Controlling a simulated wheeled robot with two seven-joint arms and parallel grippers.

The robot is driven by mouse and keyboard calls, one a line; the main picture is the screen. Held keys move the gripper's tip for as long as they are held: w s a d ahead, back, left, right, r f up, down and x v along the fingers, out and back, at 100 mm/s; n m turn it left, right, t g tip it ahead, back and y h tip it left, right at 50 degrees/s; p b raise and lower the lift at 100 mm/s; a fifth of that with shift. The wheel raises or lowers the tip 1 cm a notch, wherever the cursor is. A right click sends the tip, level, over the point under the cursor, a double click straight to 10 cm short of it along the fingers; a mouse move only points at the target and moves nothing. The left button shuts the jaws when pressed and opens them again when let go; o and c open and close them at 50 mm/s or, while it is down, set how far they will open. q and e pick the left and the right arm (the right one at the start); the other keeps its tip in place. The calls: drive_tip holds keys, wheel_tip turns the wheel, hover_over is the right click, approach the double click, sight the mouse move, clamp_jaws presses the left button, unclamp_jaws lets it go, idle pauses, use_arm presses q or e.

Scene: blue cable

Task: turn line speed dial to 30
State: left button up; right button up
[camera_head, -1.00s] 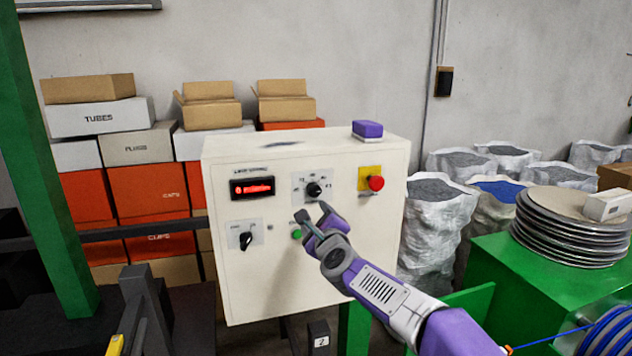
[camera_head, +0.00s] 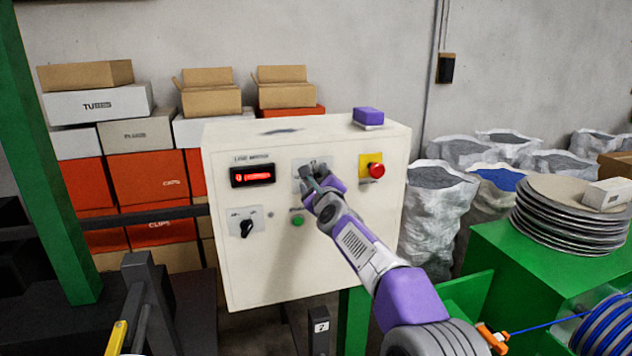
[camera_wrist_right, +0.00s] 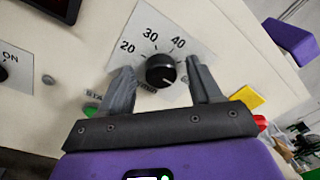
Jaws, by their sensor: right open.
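The line speed dial (camera_wrist_right: 160,70) is a round black knob on a pale scale plate (camera_wrist_right: 152,28) with 20, 30 and 40 readable. Which number its pointer faces is not clear to me. My right gripper (camera_wrist_right: 158,67) is open, with one grey finger on each side of the knob; whether they touch it I cannot tell. In the head view my right gripper (camera_head: 314,176) is at the dial plate and hides the knob. The red display (camera_head: 253,176) on the white control box (camera_head: 250,276) seems to start with 0. My left gripper is not in view.
A red emergency button (camera_head: 376,170) on a yellow plate is right of the dial. A green start button (camera_head: 297,221) is below it and a black switch (camera_head: 246,228) lower left. A purple block (camera_head: 368,116) lies on top of the box.

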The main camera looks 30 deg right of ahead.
drive_tip(key=c, duration=1)
drive_tip(key=shift+c, duration=0.2)
drive_tip(key=shift+n, duration=0.4)
drive_tip(key=n+b, duration=0.1)
drive_tip(key=n, duration=0.3)
drive_tip(key=shift+f+n, duration=0.15)
drive_tip(key=shift+n, duration=0.25)
drive_tip(key=shift+d+f+n+t+y+b, duration=0.2)
drive_tip(key=shift+n+b, duration=0.75)
drive_tip(key=shift+n, duration=2.75)
drive_tip(key=shift+a+r+n+t+y+b, duration=0.1)
drive_tip(key=shift+n+y+b, duration=0.6)
drive_tip(key=shift+n, duration=3)
drive_tip(key=shift+d+f+n+t+h+b, duration=0.15)
drive_tip(key=shift+n+b, duration=1.1)
drive_tip(key=shift+n, duration=2.45)
